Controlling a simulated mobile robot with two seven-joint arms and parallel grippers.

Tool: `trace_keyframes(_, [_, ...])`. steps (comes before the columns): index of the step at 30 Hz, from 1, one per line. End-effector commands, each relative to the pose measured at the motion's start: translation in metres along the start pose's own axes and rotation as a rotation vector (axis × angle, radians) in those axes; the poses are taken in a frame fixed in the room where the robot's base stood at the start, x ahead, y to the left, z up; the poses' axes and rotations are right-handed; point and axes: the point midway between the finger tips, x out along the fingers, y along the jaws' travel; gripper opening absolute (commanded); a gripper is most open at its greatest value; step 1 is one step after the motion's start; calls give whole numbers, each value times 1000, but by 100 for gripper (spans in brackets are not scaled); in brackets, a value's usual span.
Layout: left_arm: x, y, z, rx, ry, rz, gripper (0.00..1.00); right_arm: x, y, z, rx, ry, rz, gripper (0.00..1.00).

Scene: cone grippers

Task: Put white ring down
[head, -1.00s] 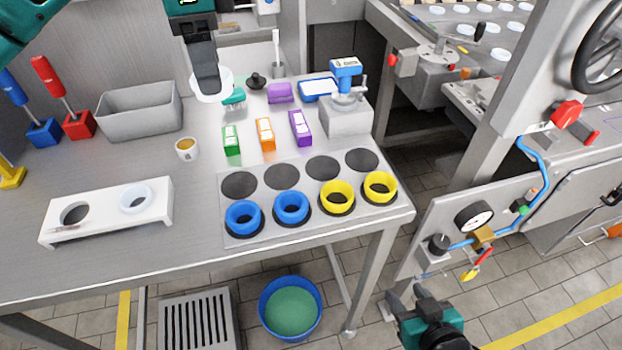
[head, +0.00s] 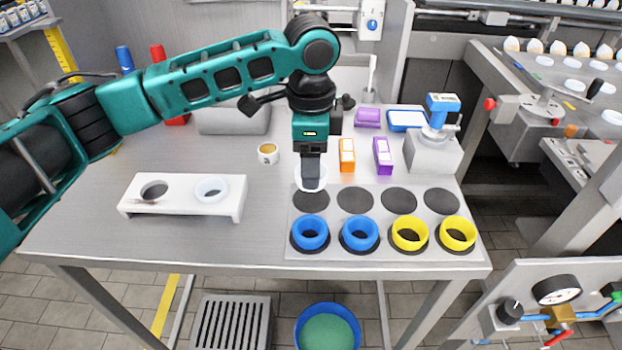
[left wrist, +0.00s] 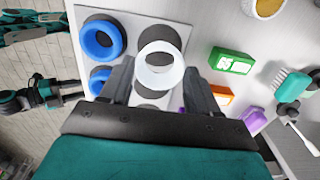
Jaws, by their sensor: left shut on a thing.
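My left gripper (head: 312,184) is shut on the white ring (head: 311,179), which is partly hidden behind the fingers. The ring is above the grey mat (head: 293,221), over or close to the back-left dark circle (head: 311,203); I cannot tell the height gap. In the left wrist view the ring (left wrist: 160,66) sits between the fingertips (left wrist: 160,82), with dark circles around and below it.
Two blue rings (head: 311,233) and two yellow rings (head: 409,234) sit on the mat's front circles. The other back circles (head: 355,201) are bare. Orange box (head: 347,155), purple box (head: 383,156) and a small cup (head: 268,153) stand behind the mat.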

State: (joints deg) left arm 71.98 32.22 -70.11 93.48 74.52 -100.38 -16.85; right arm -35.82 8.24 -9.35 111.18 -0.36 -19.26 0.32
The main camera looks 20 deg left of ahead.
Motion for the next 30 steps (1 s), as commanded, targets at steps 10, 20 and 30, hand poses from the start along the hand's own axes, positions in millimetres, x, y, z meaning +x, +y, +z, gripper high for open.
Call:
trace_keyframes(10, [44, 0, 1, -1, -1, 0, 44, 3, 0, 5, 0, 0, 0, 49])
trace_keyframes(20, [46, 1, 0, -1, -1, 1, 44, 1, 0, 2, 1, 0, 0, 49])
trace_keyframes(30, [46, 1, 0, 0, 0, 0, 87, 2, 0, 3, 2, 0, 1, 49])
